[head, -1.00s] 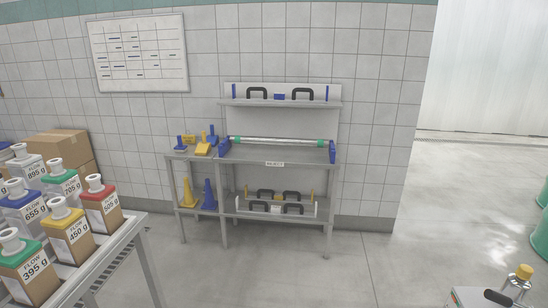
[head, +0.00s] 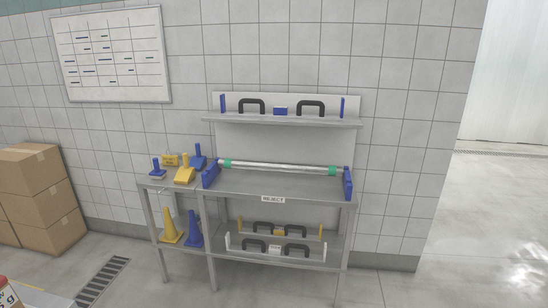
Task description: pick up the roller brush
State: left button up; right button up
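No thing here is plainly marked as the roller brush. Several small blue and yellow tools stand on the left side top of the grey metal rack (head: 262,187) in the head view. They include a blue tool with an upright handle (head: 157,169), a yellow block (head: 170,160), a yellow wedge-shaped tool (head: 185,176) and a taller blue tool (head: 199,158). Their working faces are too small to tell. A long pale roller with green ends (head: 280,167) lies across the rack top between blue end brackets (head: 348,183). Neither gripper is in view.
An upper shelf (head: 280,120) and a lower shelf hold black-handled fixtures (head: 268,229). Cartons (head: 42,195) are stacked left. A floor drain (head: 103,281) lies front left; floor at right is clear.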

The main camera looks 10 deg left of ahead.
aim_at(158, 174)
jog(key=i+l+u, duration=0.1)
jog(key=i, duration=1.2)
